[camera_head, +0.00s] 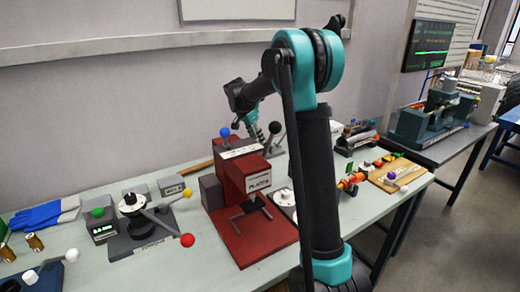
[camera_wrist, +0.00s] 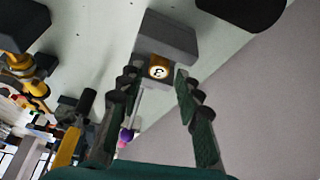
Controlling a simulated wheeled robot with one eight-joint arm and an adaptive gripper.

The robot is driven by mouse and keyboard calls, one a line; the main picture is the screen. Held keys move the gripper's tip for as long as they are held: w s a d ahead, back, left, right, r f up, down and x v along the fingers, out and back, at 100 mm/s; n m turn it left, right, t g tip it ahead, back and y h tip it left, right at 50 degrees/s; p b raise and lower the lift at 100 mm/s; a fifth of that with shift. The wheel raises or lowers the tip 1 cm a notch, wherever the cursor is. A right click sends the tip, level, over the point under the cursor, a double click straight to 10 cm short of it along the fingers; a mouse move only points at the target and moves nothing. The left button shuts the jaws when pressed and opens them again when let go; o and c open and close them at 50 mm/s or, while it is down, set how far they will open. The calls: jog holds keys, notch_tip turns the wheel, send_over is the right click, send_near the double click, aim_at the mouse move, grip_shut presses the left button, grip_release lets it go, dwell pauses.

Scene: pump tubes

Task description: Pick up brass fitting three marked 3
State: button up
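A brass-orange fitting with a round pale face (camera_wrist: 158,70) shows in the wrist view, in front of a grey block; the dark mark on its face looks like a turned 3. My gripper (camera_wrist: 156,80) is open, its two dark fingers apart on either side of the fitting's face. I see space between the fingers and the fitting; whether the tips reach past it I cannot tell. In the head view my arm reaches down behind the red press, and its fingertips and this fitting are hidden or too small to make out.
The grey block (camera_wrist: 168,36) is close beyond the fitting. In the head view a red press (camera_head: 250,190) stands at mid-bench, with a lever fixture (camera_head: 135,225) and other brass fittings (camera_head: 35,243) to its left. A wooden board (camera_head: 398,175) lies at right.

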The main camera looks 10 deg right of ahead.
jog(key=shift+x, duration=1.95)
jog(key=shift+d, duration=0.1)
jog(key=shift+c, duration=0.5)
jog(key=shift+r, duration=0.1)
grip_shut()
